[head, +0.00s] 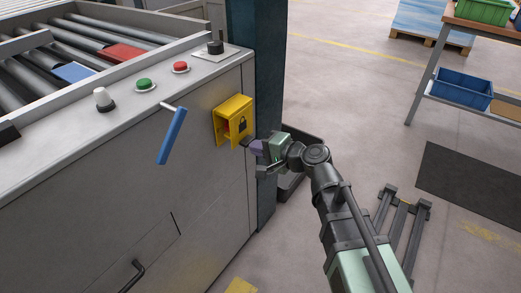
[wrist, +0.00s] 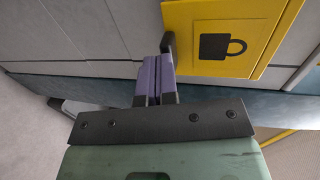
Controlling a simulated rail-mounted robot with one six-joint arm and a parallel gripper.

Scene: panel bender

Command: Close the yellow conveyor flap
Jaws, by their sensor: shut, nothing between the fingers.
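The yellow flap (head: 240,113) with a black padlock sign is on the side of the grey conveyor cabinet, near its right corner. It stands out from the panel, with a gap at its left where a bit of red shows inside. The wrist view shows its padlock face (wrist: 256,35) at upper right, with a black handle (wrist: 168,43) at its left edge. My gripper (head: 256,147) is shut and empty, right beside this handle. In the wrist view its purple fingertips (wrist: 158,60) point at the handle; whether they touch it I cannot tell.
A blue lever (head: 171,137) sticks out of the cabinet left of the flap. Green (head: 145,84) and red (head: 181,67) buttons sit on the top edge. A dark blue post (head: 255,75) and a grey bin (head: 292,184) are behind my gripper.

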